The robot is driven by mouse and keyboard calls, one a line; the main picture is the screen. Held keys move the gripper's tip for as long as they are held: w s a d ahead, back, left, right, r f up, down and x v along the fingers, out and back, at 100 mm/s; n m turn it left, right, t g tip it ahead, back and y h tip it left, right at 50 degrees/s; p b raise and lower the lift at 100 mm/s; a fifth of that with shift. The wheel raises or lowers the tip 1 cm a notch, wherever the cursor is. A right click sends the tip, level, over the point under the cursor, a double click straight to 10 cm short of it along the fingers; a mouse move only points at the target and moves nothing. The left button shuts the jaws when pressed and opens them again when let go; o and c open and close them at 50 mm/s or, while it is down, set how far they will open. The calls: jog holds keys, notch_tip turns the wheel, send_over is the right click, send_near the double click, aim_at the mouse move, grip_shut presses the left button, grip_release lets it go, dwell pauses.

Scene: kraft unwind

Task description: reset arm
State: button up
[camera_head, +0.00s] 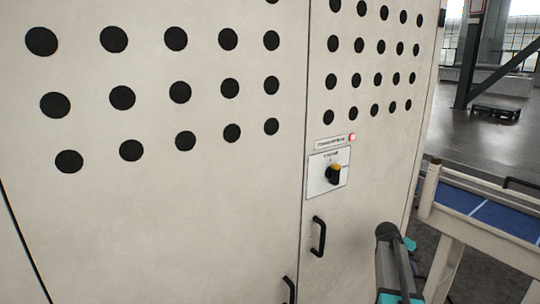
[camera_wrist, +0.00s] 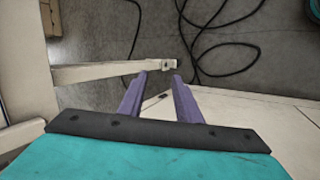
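My gripper (camera_wrist: 160,78) shows in the wrist view with its two purple fingers apart and nothing between them. It points down toward the grey floor, above a cream-coloured frame. In the head view part of my arm (camera_head: 397,265) stands at the lower right, in front of the cabinet; the fingers do not show there.
A tall cream cabinet (camera_head: 200,215) with black round holes fills most of the head view. It has a rotary switch (camera_head: 333,174), a lit red lamp (camera_head: 352,137) and black handles (camera_head: 318,237). A conveyor (camera_head: 490,212) stands at right. Black cables (camera_wrist: 222,48) lie on the floor.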

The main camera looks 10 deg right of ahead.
jog(key=s+a+f+g+y, duration=0.1)
jog(key=s+a+f, duration=0.3)
jog(key=a+f, duration=0.4)
jog(key=s+a+f+y, duration=0.2)
jog(key=s+a+f, duration=0.3)
jog(key=a+f, duration=0.35)
jog(key=s+a+f+g+y, duration=0.1)
jog(key=s+a+f, duration=0.3)
jog(key=a+f, duration=0.45)
jog(key=s+a+f+m+g+y, duration=0.1)
jog(key=s+a+f, duration=0.3)
jog(key=s, duration=0.4)
jog(key=s+a+f+m+g+b, duration=0.1)
jog(key=s+a+f, duration=0.3)
jog(key=s+a, duration=0.3)
jog(key=s+a+f+m+g+y, duration=0.1)
jog(key=s+a+f, duration=0.3)
jog(key=s, duration=0.7)
jog(key=shift+s+a+f+g+y+b, duration=0.35)
jog(key=shift+a+g, duration=0.25)
jog(key=shift+a, duration=0.5)
jog(key=shift+w+d+r, duration=0.1)
jog(key=shift+w+d, duration=0.05)
